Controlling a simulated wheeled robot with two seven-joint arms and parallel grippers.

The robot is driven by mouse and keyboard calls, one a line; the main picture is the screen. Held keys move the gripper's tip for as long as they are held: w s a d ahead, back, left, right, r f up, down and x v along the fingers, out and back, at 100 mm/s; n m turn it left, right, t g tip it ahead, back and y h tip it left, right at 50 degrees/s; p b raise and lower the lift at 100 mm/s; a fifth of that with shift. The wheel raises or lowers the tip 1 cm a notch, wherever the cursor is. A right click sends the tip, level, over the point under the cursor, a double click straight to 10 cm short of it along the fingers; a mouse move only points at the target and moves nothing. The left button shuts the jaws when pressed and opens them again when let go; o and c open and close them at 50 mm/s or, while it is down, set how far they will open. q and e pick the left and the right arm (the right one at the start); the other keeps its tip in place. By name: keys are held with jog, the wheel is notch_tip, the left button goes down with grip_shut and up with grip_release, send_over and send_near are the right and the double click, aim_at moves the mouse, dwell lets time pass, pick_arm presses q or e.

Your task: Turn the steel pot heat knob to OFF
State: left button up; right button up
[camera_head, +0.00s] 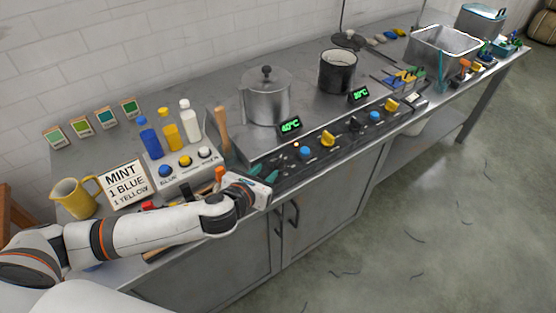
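The steel pot (266,98), lidded, stands on the hob at the middle of the counter. A green display (290,125) reading 40°C sits in front of it. On the dark front panel below are a blue knob (304,152) and a yellow knob (328,139); a small red light glows beside the blue one. I cannot read which knob is the heat knob or where it points. My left gripper (264,173) is at the panel's left end, left of the blue knob and apart from it. Its two teal fingertips look apart, with nothing seen between them. My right gripper is out of view.
A dark pot (338,71) with its own display (358,94), and more knobs, are farther right. Left of my gripper are a button box (180,172), dye bottles (170,130), a MINT sign (127,183) and a yellow jug (75,198). A wooden handle (222,128) stands behind the gripper.

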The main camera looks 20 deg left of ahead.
aim_at(278, 161)
pick_arm(q)
jog(key=x, duration=0.9)
grip_shut()
